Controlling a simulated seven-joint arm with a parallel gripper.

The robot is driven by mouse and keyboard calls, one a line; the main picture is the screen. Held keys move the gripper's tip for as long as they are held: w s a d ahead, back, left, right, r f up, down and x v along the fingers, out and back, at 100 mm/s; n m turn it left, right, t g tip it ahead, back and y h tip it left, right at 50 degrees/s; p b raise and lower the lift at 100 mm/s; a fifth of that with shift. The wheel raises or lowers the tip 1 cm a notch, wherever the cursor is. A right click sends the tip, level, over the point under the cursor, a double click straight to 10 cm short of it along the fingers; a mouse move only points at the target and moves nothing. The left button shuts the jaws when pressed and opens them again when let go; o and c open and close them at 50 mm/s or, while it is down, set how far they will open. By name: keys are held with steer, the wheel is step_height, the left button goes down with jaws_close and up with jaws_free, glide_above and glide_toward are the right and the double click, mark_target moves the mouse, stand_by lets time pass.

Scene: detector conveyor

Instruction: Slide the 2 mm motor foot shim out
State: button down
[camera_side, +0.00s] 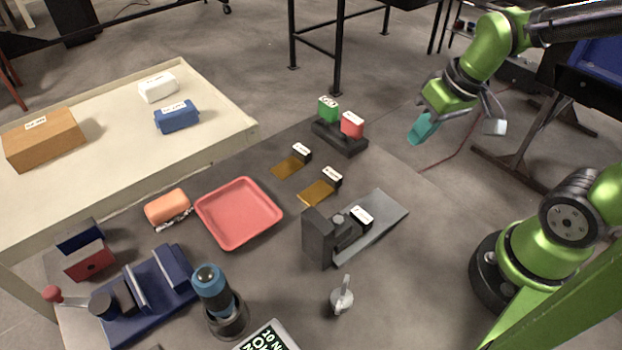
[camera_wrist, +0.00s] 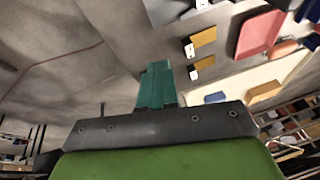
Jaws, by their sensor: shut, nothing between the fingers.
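Two thin amber shims with black, white-labelled tabs lie on the dark table: one farther back (camera_side: 286,168) and one nearer (camera_side: 318,192). Their labels are too small to read. They also show in the wrist view, as an upper shim (camera_wrist: 205,37) and a lower shim (camera_wrist: 204,63). A grey fixture (camera_side: 318,238) with an upright block and sloping plate stands in front of them. A white-labelled black tab (camera_side: 361,216) sits on it; what lies beneath is hidden. My gripper (camera_side: 418,134), with teal fingers (camera_wrist: 157,72), is shut and empty, raised beyond the table's right edge, apart from everything.
A red tray (camera_side: 240,212) lies left of the shims. A black stand with green and red blocks (camera_side: 340,138) is at the back. A blue vise-like fixture (camera_side: 150,297), blue cylindrical tool (camera_side: 211,287) and small metal part (camera_side: 342,297) stand in front. A cream conveyor (camera_side: 215,110) borders the left.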

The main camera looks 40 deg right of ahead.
mark_target(356, 215)
steer(key=f+n+g, duration=0.1)
steer(key=f+n, duration=0.2)
steer(key=n, duration=0.1)
steer(key=w+f+n+g, duration=0.1)
steer(key=f+n, duration=0.3)
steer(key=n, duration=0.1)
steer(key=f+n+g, duration=0.1)
steer(key=f+n, duration=0.3)
steer(key=shift+w+d+f+n+g+y, duration=0.2)
steer(key=shift+n+g+y, duration=0.1)
steer(key=shift+n+g, duration=0.1)
steer(key=shift+w+f+n, duration=0.15)
steer(key=shift+f+n, duration=0.1)
steer(key=shift+n, duration=0.95)
steer(key=n, duration=0.3)
steer(key=shift+w+a+r, duration=0.1)
steer(key=shift+w, duration=0.15)
steer(key=a, duration=0.8)
steer(key=a+f, duration=0.1)
steer(key=a, duration=0.3)
steer(key=shift+s+f, duration=0.1)
steer(key=shift+f, duration=0.3)
steer(key=shift+d, duration=0.1)
